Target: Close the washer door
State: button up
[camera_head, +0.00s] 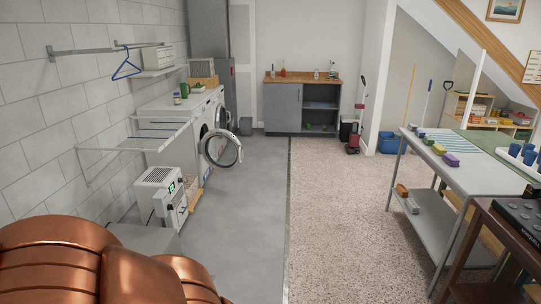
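The washer (178,162) is a white front-loading machine against the left wall. Its round washer door (220,149), with a metal rim and dark glass, stands open and sticks out into the grey walkway. A second white machine (213,104) with a round door stands just beyond it. My gripper is not in view, so whether it is open or shut is hidden. Nothing touches the washer door.
A white dehumidifier-like unit (162,197) stands before the washer at left, below a wall drying rack (135,138). A metal table (462,175) with sponges stands at right. The grey floor (240,220) in the middle is clear.

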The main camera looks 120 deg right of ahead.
aim_at(222, 151)
jog(key=z, duration=4.05)
jog(key=i, duration=1.2)
jog(key=z, duration=0.4)
jog(key=i, duration=1.8)
jog(key=u, duration=1.05)
jog(key=i, duration=1.4)
jog(key=u, duration=1.25)
jog(key=i, duration=0.2)
jog(key=z, duration=0.05)
